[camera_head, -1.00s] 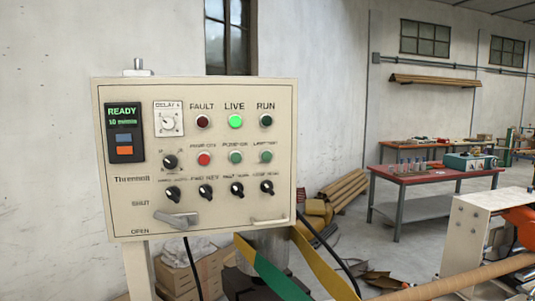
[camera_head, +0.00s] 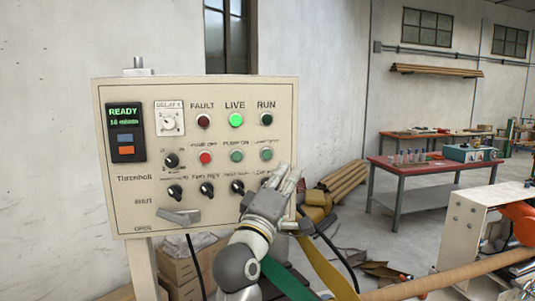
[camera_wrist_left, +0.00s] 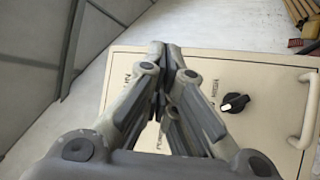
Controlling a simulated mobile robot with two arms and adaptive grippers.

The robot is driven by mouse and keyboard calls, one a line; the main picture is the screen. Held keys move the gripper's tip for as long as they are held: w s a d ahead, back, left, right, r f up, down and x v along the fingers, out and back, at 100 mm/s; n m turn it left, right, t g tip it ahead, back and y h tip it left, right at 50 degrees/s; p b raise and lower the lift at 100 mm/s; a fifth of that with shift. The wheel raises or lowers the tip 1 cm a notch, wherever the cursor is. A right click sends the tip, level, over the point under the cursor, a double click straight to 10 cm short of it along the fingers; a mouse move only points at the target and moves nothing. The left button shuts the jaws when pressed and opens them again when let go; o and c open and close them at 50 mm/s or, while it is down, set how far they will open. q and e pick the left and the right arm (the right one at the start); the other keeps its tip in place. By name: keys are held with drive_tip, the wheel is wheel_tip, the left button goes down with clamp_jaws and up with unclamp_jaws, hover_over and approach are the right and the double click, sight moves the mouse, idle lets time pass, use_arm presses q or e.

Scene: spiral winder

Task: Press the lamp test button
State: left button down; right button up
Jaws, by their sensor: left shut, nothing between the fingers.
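The lamp test button (camera_head: 266,155) is the green button at the right end of the middle row on the cream control panel (camera_head: 112,215). It shows no light. My left gripper (camera_head: 287,174) is shut and empty in front of the panel's lower right, with its fingertips a little below and right of the button in the head view. I cannot tell whether they touch the panel. The gripper hides the rightmost lower knob. In the left wrist view its closed fingers (camera_wrist_left: 165,58) stand before the panel face; the button is hidden. My right gripper is not in view.
Near the button are the green push-on button (camera_head: 236,156), the red push-off button (camera_head: 205,157) and a black knob (camera_head: 237,187). The LIVE lamp (camera_head: 236,120) glows green. A grey lever (camera_head: 178,216) is at lower left. A red table (camera_head: 430,168) stands farther right.

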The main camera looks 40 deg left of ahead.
sight(267, 154)
use_arm(q)
drive_tip(key=shift+s+a+r, duration=0.1)
drive_tip(key=shift+r, duration=0.15)
drive_tip(key=shift+w+a+b, duration=0.45)
drive_tip(key=shift+w+a, duration=1)
drive_tip(key=shift+a, duration=0.25)
drive_tip(key=shift+w+a+b, duration=0.4)
drive_tip(key=shift+w+a, duration=1.05)
drive_tip(key=shift+a, duration=0.2)
drive_tip(key=shift+w+a, duration=0.25)
drive_tip(key=shift+a, duration=0.1)
